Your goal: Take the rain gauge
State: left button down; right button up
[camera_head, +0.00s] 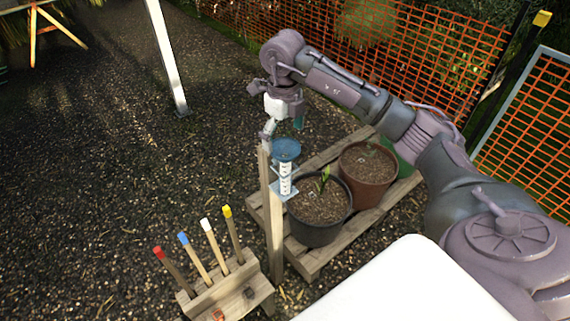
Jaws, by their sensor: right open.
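The rain gauge (286,172) is a clear bluish tube with a wide blue top and a white scale, held upright by brackets at the right side of a wooden post (272,225). My right gripper (282,128) hangs over the gauge and the post top, pointing down. It is open and empty, with one finger close to the post top. I cannot tell whether that finger touches the post. My left gripper is not in view.
A black pot (318,230) and a brown pot (366,190) stand on a wooden pallet (312,262) right behind the gauge. A wooden block (235,293) with several colour-tipped stakes stands at the front left. Orange mesh fencing (425,62) runs behind. Gravel at left is mostly free.

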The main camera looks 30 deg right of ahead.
aim_at(285, 147)
notch_tip(285, 147, down, 4)
jog(key=shift+s+d+r+p, duration=0.1)
jog(key=shift+s+r+p, duration=0.1)
jog(key=shift+p, duration=0.65)
jog(key=shift+f, duration=0.35)
jog(key=shift+c, duration=0.3)
jog(key=c, duration=1.3)
jog(key=shift+c, duration=0.5)
jog(key=shift+w+r, duration=0.1)
